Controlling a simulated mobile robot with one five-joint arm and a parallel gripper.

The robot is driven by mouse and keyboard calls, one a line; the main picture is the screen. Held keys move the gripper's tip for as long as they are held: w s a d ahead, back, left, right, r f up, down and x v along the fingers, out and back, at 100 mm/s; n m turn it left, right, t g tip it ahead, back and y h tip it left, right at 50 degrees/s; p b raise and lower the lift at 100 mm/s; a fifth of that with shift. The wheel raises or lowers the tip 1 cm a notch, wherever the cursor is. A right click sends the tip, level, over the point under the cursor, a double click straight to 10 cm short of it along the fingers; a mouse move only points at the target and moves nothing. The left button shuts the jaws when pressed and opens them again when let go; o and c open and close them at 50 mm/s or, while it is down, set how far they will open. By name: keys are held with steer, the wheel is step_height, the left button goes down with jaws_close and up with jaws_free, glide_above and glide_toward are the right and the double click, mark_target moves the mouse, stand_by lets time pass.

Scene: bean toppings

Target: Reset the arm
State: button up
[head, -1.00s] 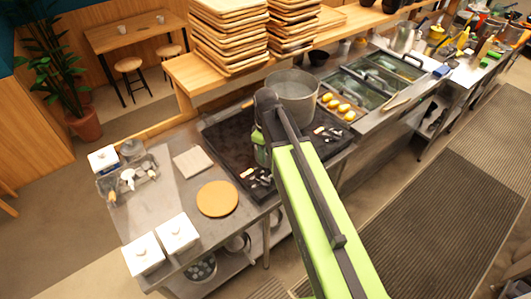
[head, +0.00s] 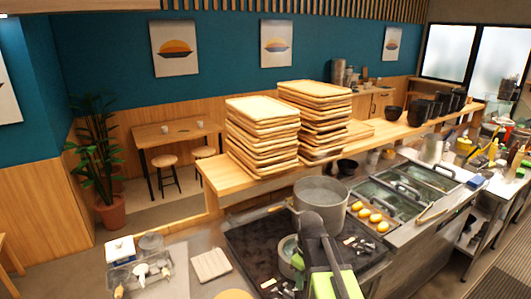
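My arm, green with dark grey links, shows at the bottom centre of the head view. It reaches up over the dark stove top (head: 250,240), in front of a large grey pot (head: 320,190). My gripper cannot be made out; the arm's own links or the frame's lower edge hide it. I cannot tell whether anything is held.
Stacks of wooden trays (head: 262,140) stand on a wooden shelf (head: 235,185) behind the stove. A tray of yellow items (head: 370,217) and sunken basins (head: 395,200) lie to the right. A container of utensils (head: 137,272) and a beige square board (head: 211,264) are at lower left.

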steer(key=s+d+f+m+b, duration=0.3)
steer(key=s+f+m, duration=0.3)
steer(key=m, duration=0.3)
steer(key=shift+s+f, duration=0.25)
steer(key=shift+s, duration=0.3)
steer(key=shift+d, duration=0.1)
